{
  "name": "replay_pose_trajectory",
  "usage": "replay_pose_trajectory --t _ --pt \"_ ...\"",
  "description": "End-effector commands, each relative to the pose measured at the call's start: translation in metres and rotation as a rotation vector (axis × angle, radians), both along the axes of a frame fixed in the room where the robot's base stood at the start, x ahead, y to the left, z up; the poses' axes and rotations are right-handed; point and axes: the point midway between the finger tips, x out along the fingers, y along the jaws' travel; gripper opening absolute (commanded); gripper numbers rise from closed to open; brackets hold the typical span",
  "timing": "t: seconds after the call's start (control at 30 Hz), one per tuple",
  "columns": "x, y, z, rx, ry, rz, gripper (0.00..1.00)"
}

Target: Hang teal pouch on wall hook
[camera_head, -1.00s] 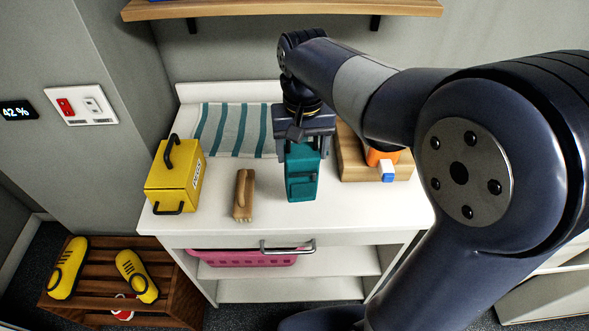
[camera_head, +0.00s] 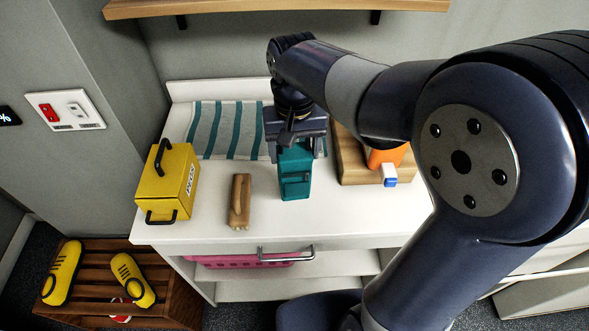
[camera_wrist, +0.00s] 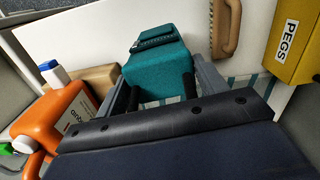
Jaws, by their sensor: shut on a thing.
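The teal pouch (camera_head: 295,172) is upright over the white worktop in the head view, with a flap pocket on its front. My gripper (camera_head: 295,142) is shut on its upper part from above. In the wrist view, the pouch (camera_wrist: 158,72) sits between my two fingers (camera_wrist: 163,92). I cannot tell whether its underside touches the worktop. No wall hook can be made out in these views.
A yellow PEGS box (camera_head: 165,185) and wooden brush (camera_head: 240,200) stand left of the pouch. A striped towel (camera_head: 208,128) lies behind. An orange bottle (camera_head: 388,156) and wooden block (camera_head: 352,160) are at right. A wooden shelf (camera_head: 280,8) is above.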

Motion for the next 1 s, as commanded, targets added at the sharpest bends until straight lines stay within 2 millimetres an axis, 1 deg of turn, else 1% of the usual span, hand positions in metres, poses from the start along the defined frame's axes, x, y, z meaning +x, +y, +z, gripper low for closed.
replay_pose_trajectory --t 0.13,0.2,0.43,0.63,1.0 --pt "0.0 0.0 -0.014 0.0 0.001 0.0 0.27" --pt "-0.001 0.0 -0.029 -0.001 0.004 0.0 0.27" --pt "0.0 0.0 -0.041 0.0 0.0 0.0 0.27" --pt "0.0 0.0 -0.047 0.001 -0.002 0.0 0.27" --pt "0.0 0.0 -0.049 0.001 -0.002 0.0 0.27"
